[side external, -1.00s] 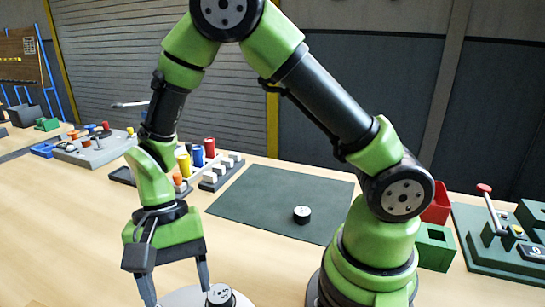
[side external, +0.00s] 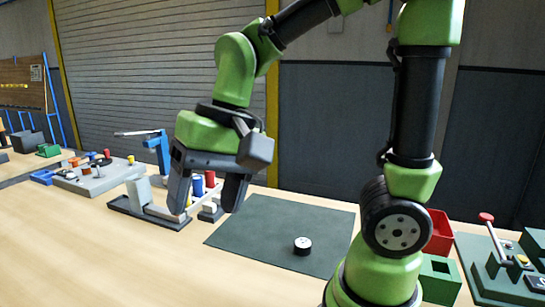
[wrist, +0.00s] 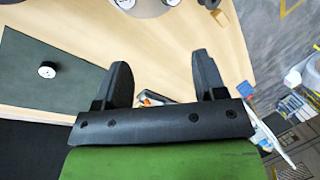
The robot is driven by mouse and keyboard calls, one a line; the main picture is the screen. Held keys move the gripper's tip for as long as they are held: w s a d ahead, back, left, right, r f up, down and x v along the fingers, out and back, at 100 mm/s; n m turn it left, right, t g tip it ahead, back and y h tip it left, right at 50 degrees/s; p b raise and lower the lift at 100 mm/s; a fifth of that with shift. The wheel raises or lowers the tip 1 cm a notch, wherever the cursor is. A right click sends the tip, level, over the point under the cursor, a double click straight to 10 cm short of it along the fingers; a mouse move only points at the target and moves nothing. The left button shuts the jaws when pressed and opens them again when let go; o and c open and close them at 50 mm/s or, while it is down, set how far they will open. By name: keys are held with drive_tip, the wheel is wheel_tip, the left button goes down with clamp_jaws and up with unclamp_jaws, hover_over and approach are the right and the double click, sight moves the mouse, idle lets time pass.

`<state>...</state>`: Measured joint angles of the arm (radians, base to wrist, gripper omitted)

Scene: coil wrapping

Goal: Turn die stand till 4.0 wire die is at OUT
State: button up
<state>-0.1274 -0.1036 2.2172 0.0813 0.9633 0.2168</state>
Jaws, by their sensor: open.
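My gripper (side external: 208,206) is raised above the bench in the side view, its fingers apart and nothing between them. Both fingers also show in the wrist view (wrist: 160,80). A pale round piece, likely the die stand (wrist: 150,9), is cut off by the top edge of the wrist view, with a dark and white cylinder (wrist: 125,3) at its edge. The gripper is apart from it. No die size or OUT mark can be read. The stand is outside the side view.
A small black puck with a pale top (side external: 302,246) stands on the dark green mat (side external: 260,222). Behind my gripper are trays with coloured cylinders (side external: 197,186). A red bin (side external: 438,231), a green box (side external: 440,278) and a lever fixture (side external: 495,262) stand at right. The front left bench is clear.

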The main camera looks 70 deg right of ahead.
drive_tip(key=s+d+r+n+t+h, duration=0.1)
drive_tip(key=s+d+r+n+t, duration=0.1)
drive_tip(key=s+d+r+t, duration=0.2)
drive_tip(key=shift+s+r+t, duration=0.15)
drive_tip(key=shift+s+t, duration=0.35)
drive_tip(key=shift+s, duration=1.05)
idle(1.1)
